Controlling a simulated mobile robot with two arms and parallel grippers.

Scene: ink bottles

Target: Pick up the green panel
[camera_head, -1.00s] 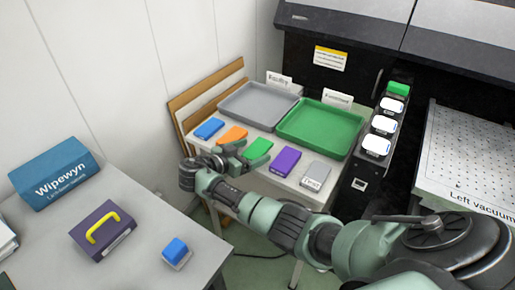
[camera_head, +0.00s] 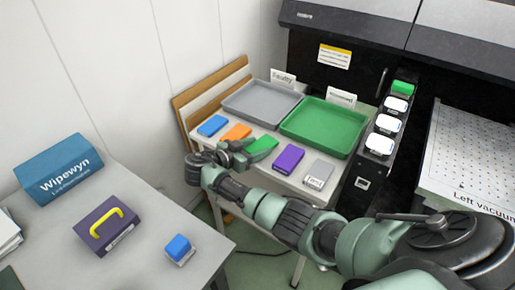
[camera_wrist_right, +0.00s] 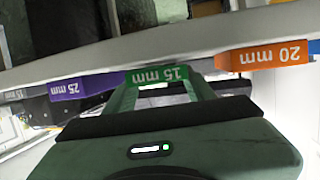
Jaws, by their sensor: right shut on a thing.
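The green panel (camera_head: 264,143) lies in the row of coloured panels along the front of the small table. In the right wrist view its end, marked 15 mm (camera_wrist_right: 157,76), sits between my fingertips. My right gripper (camera_head: 252,150) reaches it from the front edge of the table and is shut on it. The fingers hide part of the panel, and I cannot tell whether it is clear of the tabletop. My left gripper is not in view.
Beside it are an orange panel (camera_head: 236,132) and a purple panel (camera_head: 288,159), with blue (camera_head: 212,125) and grey (camera_head: 319,173) panels farther out. Behind stand a grey tray (camera_head: 262,103) and a green tray (camera_head: 324,127), both empty. A desk (camera_head: 150,260) is at the left.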

